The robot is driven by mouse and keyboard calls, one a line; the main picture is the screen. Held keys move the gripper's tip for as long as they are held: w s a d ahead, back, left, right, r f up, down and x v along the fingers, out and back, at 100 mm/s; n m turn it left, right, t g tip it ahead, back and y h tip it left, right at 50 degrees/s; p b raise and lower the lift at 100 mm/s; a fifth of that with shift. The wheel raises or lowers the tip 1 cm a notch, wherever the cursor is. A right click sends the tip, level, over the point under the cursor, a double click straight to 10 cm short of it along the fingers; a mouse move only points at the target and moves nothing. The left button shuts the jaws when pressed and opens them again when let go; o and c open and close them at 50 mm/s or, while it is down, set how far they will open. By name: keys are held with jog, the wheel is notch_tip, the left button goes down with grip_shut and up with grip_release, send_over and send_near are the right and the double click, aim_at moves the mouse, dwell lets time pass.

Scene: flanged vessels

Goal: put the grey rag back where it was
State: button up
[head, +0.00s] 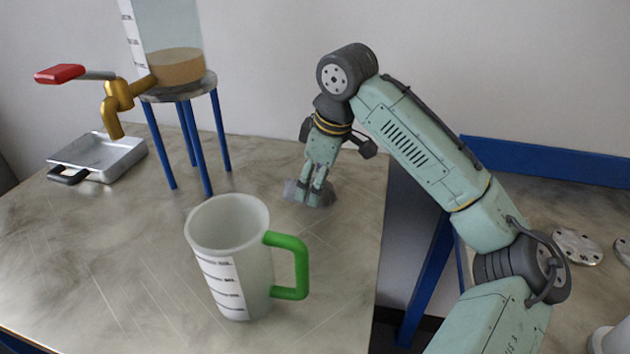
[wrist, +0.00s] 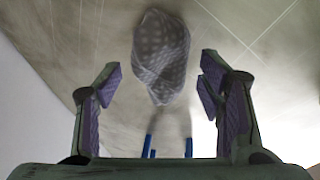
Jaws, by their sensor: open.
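The grey rag (head: 291,190) lies on the metal table (head: 120,260) by its right-hand side, partly hidden behind my gripper's fingers. Whether a fingertip touches the rag, I cannot tell.
A measuring jug (head: 222,250) with a green handle stands in front of the gripper. A vessel (head: 175,40) with a brass tap (head: 115,103) stands on a blue-legged stand (head: 205,150). A gap separates the right-hand bench with flanges (head: 577,246).

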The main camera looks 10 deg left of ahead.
jog(key=v, duration=1.1)
jog(key=shift+r+b, duration=0.15)
jog(key=shift+b, duration=0.3)
jog(key=shift+d, duration=0.1)
